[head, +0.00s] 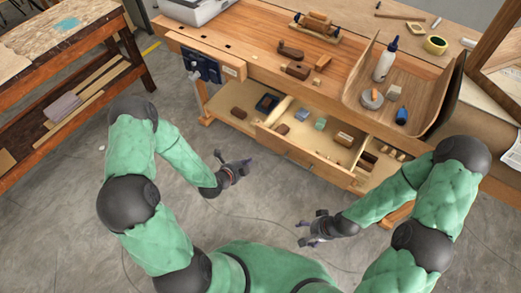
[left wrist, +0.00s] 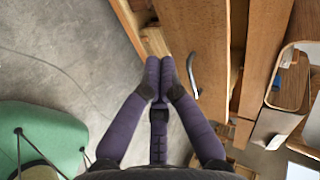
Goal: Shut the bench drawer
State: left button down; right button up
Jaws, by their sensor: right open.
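The bench drawer (head: 305,157) is pulled out below the bench top in the head view. Small blocks and other items lie in its open compartments. In the left wrist view a curved metal handle (left wrist: 193,76) shows on a wooden front (left wrist: 208,45). My left gripper (head: 246,164) is in front of the bench, to the left of the drawer front. In the left wrist view its purple fingertips (left wrist: 159,66) are together with nothing seen between them, just left of the handle. Contact with the handle cannot be told. My right gripper (head: 304,230) is open and empty, over the floor before the drawer.
The workbench top (head: 250,38) holds wooden planes, a white bottle (head: 386,60) and a curved wood sheet (head: 432,92). A blue vise (head: 201,66) sits at the bench's left end. A second table (head: 50,55) stands at the left. The floor (head: 265,200) before the bench is clear.

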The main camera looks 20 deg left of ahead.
pick_arm(q)
jog(key=m, duration=0.1)
jog(key=b, duration=0.3)
send_near(267, 142)
notch_tip(267, 142, down, 3)
jog(key=w, duration=0.1)
jog(key=w+d, duration=0.1)
jog(key=w, duration=0.1)
jog(key=shift+w+d+f+t, duration=0.1)
jog(key=shift+d+t, duration=0.15)
jog(key=shift+t, duration=0.05)
jog(key=shift+w+d, duration=0.25)
jog(key=shift+w, duration=0.5)
